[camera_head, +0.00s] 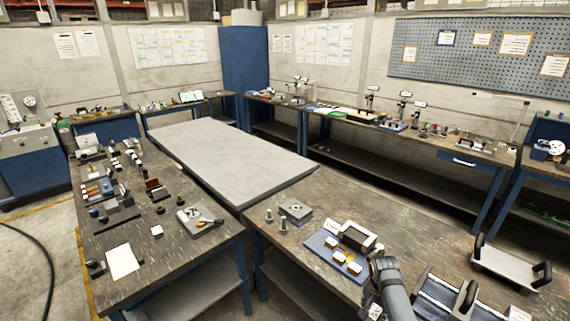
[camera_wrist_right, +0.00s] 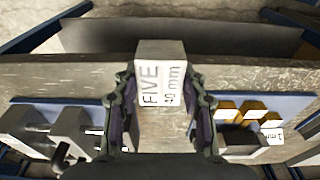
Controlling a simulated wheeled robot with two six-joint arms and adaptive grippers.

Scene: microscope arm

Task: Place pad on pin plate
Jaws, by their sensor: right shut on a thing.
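My right gripper (camera_wrist_right: 162,98) is shut on a pale block (camera_wrist_right: 160,72) marked "FIVE 40 mm", with one finger at each side. I cannot tell for sure whether this block is the pad. In the head view my right wrist (camera_head: 384,270) is over the front table, right of a blue mat (camera_head: 318,243). A pale labelled patch shows below the wrist; I cannot tell whether it is the held block. A grey plate with a round feature (camera_head: 296,209) lies behind the mat and may be the pin plate. My left gripper is not in view.
Gold-and-white blocks (camera_head: 354,268) and a pale-framed dark-sided piece (camera_head: 355,236) are on or by the mat. Two small grey pins (camera_head: 283,225) stand left of the plate. Black-handled racks (camera_head: 465,299) and a handled tray (camera_head: 508,268) are to the right. The back-left grey table (camera_head: 220,155) is clear.

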